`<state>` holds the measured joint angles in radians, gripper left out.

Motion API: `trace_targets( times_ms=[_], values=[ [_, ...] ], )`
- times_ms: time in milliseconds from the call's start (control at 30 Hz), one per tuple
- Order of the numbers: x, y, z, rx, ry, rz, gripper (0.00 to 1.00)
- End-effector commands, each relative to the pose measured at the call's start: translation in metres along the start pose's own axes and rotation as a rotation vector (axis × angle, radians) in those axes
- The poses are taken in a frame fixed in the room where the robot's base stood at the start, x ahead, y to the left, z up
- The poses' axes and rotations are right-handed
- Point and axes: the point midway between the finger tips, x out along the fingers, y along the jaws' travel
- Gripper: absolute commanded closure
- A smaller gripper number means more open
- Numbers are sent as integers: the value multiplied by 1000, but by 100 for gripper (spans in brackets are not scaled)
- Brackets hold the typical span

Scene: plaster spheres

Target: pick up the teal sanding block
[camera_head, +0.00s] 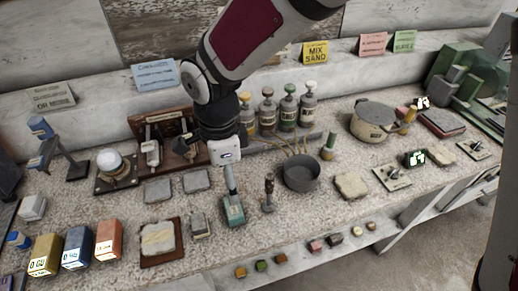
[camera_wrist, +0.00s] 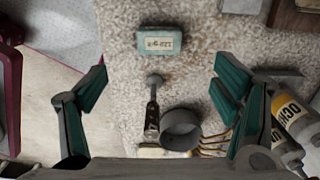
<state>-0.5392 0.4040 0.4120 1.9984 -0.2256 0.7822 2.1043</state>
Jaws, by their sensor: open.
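My gripper (camera_head: 229,178) points down over the bench. In the wrist view its fingers (camera_wrist: 161,78) are wide apart with nothing between them.
A dark-handled tool (camera_head: 268,192) and a grey pan (camera_head: 300,173) stand right of the block. Several bottles (camera_head: 288,108) stand behind. Small blocks (camera_head: 335,240) line the lower front ledge.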

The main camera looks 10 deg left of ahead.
Motion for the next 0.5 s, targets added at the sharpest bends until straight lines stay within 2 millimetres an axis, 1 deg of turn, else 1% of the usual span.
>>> trace_targets(
  times_ms=[33,100,200,300,400,500],
  values=[
    [11,2,0,0,0,6,18],
    [24,2,-1,-2,0,6,18],
    [44,2,-1,-2,0,6,18],
    [58,1,-1,-2,0,4,18],
    [68,1,-1,-1,0,2,18],
    [73,1,-1,-1,-1,1,18]
  ],
)
